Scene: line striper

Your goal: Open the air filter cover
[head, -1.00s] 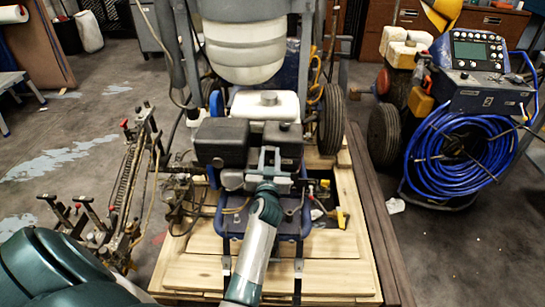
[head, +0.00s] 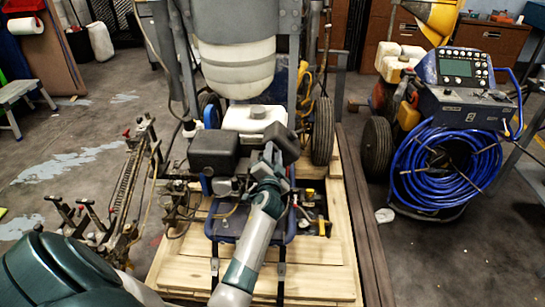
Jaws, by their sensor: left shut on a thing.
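The air filter cover (head: 284,139) is a dark box-shaped cover on the right of the engine, in front of the white fuel tank (head: 246,118). It sits tilted, with its right side turned up. My left gripper (head: 271,155) reaches up from the front and is shut on the cover's front left edge. The jaws and wrist hide part of the cover and the engine below it. A second, larger black box (head: 213,152) sits to the left on the same engine. My right gripper is not in view.
The line striper stands on a wooden pallet (head: 310,285). A lever rack (head: 125,190) is at the left. A blue hose coil (head: 450,165) on another machine stands at the right. A wheel (head: 323,131) is just right of the engine.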

